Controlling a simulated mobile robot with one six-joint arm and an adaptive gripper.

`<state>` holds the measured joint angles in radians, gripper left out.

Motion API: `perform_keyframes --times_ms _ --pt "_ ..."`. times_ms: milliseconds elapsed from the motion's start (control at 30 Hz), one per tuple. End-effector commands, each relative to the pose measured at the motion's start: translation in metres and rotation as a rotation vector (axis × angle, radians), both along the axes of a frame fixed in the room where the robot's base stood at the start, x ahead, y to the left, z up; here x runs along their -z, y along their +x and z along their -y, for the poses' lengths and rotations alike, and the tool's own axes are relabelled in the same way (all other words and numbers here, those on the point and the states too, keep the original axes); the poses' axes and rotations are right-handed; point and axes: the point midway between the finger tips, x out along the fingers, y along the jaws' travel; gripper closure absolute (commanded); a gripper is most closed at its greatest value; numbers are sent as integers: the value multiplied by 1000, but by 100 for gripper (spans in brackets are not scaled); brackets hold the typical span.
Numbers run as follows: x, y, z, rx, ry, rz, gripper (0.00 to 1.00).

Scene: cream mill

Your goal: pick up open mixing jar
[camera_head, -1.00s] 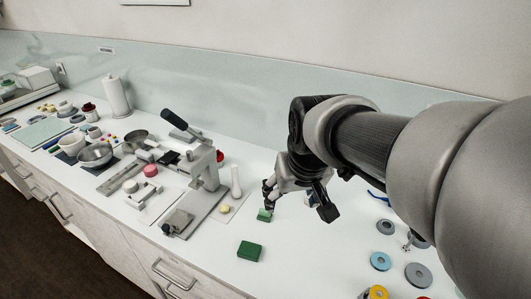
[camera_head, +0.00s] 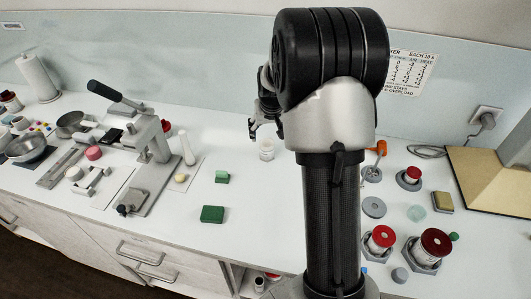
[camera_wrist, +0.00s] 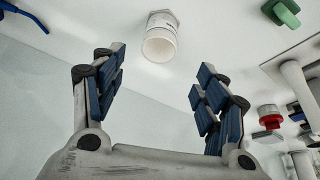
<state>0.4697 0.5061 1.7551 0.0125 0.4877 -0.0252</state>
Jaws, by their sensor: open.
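The open mixing jar (camera_head: 266,150) looks like a small, pale, open-topped cylinder. It stands on the white counter behind and to the right of the green blocks. In the wrist view the jar (camera_wrist: 160,40) appears at the top centre with its round mouth toward the camera. My gripper (camera_head: 265,127) is just above and behind it in the head view, partly hidden by my arm. In the wrist view my gripper (camera_wrist: 157,75) has its blue-padded fingers wide apart. The jar lies beyond the fingertips, roughly between their lines, and nothing is held.
A small green block (camera_head: 221,177) and a larger green block (camera_head: 212,214) lie left of the jar. A grey lever press (camera_head: 150,150) stands further left. Several red-topped jars, including one (camera_head: 380,240), and grey rings stand at right. Counter around the jar is clear.

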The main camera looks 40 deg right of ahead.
Motion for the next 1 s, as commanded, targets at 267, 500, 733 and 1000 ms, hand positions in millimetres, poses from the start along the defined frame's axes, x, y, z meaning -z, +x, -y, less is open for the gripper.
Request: perform_keyframes --times_ms 267,500,733,1000 --pt "51 17 8 -1 0 -1 33" --pt "62 21 10 -1 0 0 33" --pt "94 22 15 -1 1 -3 33" --pt "108 31 18 -1 -1 1 33"
